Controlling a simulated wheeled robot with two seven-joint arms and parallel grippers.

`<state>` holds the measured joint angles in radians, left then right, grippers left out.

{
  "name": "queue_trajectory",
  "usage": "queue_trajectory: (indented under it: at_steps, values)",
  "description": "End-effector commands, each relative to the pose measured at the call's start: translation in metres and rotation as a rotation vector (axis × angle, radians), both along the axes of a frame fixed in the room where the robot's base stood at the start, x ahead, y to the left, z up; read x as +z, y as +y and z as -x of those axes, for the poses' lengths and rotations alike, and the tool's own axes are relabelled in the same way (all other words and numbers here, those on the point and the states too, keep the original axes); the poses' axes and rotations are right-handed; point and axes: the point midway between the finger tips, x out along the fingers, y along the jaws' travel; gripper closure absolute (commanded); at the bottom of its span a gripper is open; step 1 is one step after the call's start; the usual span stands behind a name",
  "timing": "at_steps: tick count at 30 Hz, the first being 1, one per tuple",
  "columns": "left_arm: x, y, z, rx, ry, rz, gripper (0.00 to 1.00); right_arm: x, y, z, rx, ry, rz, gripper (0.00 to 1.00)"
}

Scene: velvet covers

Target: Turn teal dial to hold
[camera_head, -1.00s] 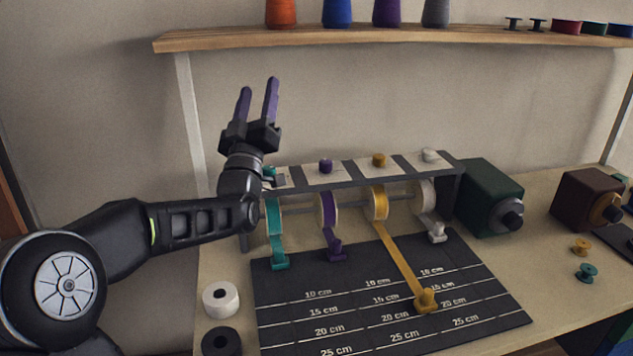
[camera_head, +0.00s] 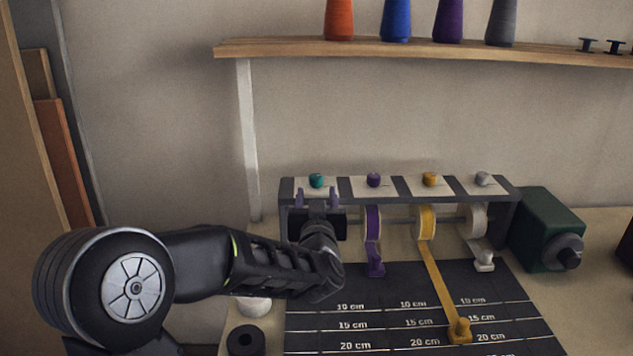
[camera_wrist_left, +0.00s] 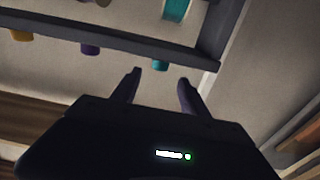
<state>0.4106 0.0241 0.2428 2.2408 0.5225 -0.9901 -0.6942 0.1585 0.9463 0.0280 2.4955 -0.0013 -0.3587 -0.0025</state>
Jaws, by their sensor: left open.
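The teal dial (camera_head: 317,181) is a small knob on a pale panel at the left end of the grey ribbon rack (camera_head: 396,188). It also shows in the left wrist view (camera_wrist_left: 160,65), a little beyond the fingertips and roughly between them. My left gripper (camera_head: 318,196) is open and empty, its fingers pointing at the rack just in front of and below the dial. It also shows in the left wrist view (camera_wrist_left: 159,75). The teal ribbon spool (camera_wrist_left: 176,8) shows at the top there; in the head view my gripper hides it. Any dial markings are too small to read. My right gripper is not in view.
Purple (camera_head: 374,180), yellow (camera_head: 430,179) and white (camera_head: 483,178) dials sit along the rack. The yellow ribbon (camera_head: 443,285) is pulled out across the dark measuring mat (camera_head: 400,330). A green motor box (camera_head: 540,225) stands at right. A shelf (camera_head: 420,52) with thread cones hangs above.

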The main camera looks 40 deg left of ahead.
Motion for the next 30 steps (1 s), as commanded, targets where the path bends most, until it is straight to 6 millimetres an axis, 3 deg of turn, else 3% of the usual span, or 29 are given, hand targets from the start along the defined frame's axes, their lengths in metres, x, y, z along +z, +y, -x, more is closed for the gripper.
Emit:
queue_trajectory:
  at_steps: [15,26,30]
  values:
    - [0.000,0.041,-0.054,0.000,0.000,0.001,0.47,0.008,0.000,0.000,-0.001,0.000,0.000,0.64]
    - [0.000,0.044,-0.060,-0.001,-0.001,-0.001,0.47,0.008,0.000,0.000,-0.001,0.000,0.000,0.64]
    - [0.000,0.044,-0.060,-0.001,-0.001,-0.001,0.58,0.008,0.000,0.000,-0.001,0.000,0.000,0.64]
